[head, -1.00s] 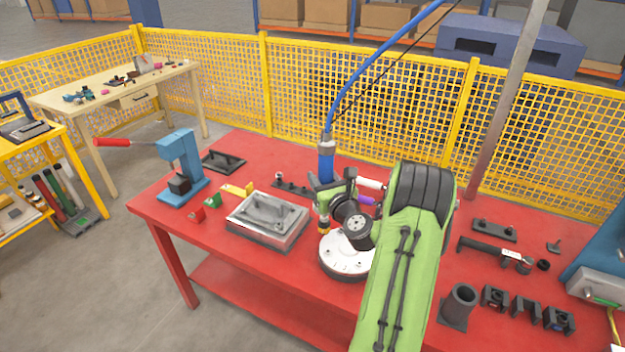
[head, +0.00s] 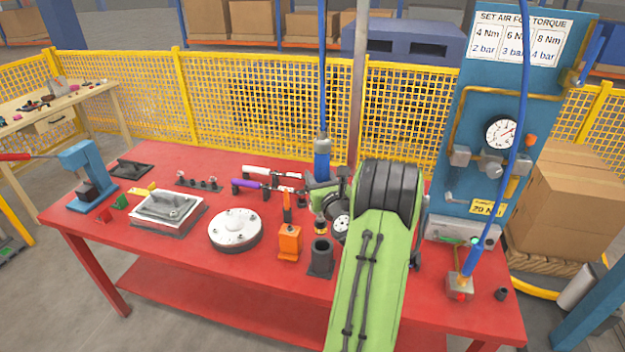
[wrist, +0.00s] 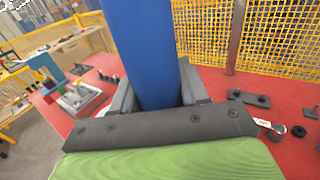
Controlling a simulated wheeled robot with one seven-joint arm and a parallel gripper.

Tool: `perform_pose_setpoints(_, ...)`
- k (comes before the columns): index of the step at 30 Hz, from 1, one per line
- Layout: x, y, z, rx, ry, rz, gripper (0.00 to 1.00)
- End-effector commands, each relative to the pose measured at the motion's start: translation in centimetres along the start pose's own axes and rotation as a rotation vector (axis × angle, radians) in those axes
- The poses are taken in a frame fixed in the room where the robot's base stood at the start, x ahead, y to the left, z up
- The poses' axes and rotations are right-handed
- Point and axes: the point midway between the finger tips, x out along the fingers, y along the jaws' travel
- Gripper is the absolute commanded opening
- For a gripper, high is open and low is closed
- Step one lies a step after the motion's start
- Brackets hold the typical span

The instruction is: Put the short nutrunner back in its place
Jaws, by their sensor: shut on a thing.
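The short nutrunner (head: 322,160) is a blue upright tool with a grey collar on top and a blue hose rising from it. My gripper (head: 321,185) is shut on its body and holds it upright above the red table. In the wrist view, the blue body (wrist: 145,55) stands between the grey jaws. A dark open-topped tube holder (head: 321,258) stands on the table just in front of the tool's lower end. The tool's lower end is partly hidden by my gripper and wrist. I cannot tell which holder is its place.
A white round flange (head: 235,230) and an orange block (head: 290,243) stand left of the holder. Purple-handled (head: 250,184) and white-handled (head: 262,171) tools lie behind. Another blue hosed tool (head: 474,256) stands in a grey block at right. My arm hides the table's middle right.

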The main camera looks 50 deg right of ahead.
Motion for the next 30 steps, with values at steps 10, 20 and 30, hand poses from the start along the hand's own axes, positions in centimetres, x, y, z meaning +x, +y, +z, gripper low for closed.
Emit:
perform_pose_setpoints(10,0.0,-0.2,0.3,0.001,-0.005,-0.005,0.00)
perform_pose_setpoints(20,0.0,-0.2,-1.0,0.001,-0.004,-0.005,0.00)
perform_pose_setpoints(30,0.0,-0.2,-3.9,0.001,-0.004,-0.005,0.00)
